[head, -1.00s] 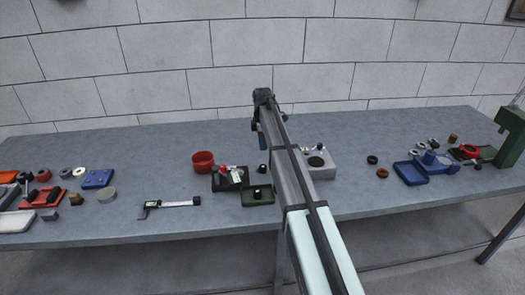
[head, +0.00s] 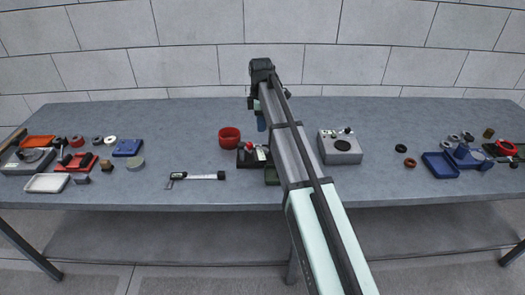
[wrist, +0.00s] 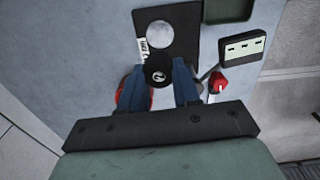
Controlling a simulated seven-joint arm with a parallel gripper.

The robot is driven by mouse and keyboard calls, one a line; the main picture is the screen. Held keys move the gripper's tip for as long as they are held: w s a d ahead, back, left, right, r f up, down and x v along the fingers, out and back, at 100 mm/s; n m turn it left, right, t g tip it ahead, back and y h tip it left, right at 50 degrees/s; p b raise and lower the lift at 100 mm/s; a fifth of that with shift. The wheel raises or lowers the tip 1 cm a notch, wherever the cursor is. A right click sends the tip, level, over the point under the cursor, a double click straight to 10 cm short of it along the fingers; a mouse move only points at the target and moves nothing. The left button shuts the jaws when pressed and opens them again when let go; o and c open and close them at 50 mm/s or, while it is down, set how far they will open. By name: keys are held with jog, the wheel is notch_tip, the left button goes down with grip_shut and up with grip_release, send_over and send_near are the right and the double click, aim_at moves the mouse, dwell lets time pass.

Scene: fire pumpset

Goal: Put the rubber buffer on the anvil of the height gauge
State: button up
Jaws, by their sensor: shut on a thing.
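My gripper (wrist: 159,90) is shut on the rubber buffer (wrist: 157,72), a small black round piece with a light metal centre, held between the blue fingertips. The height gauge has a dark base (wrist: 182,18) with a pale round anvil (wrist: 160,35), just beyond the buffer in the wrist view. The buffer looks apart from the anvil's middle; its height above the base is unclear. In the head view the gauge (head: 250,158) stands left of my arm, partly hidden. My gripper (head: 262,123) shows there above the bench, but the buffer cannot be made out.
A red bowl (head: 229,138) stands left of the gripper; its edge shows beside the left finger. A green tray (head: 271,175) is partly hidden by my arm. A grey box (head: 341,148) stands right, a caliper (head: 196,176) lies front left.

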jog(key=shift+f+m, duration=0.25)
jog(key=shift+m, duration=0.05)
jog(key=shift+f, duration=4.75)
jog(key=o, duration=1)
jog(key=shift+f, duration=0.1)
notch_tip(320, 180, up, 12)
jog(key=shift+r, duration=0.15)
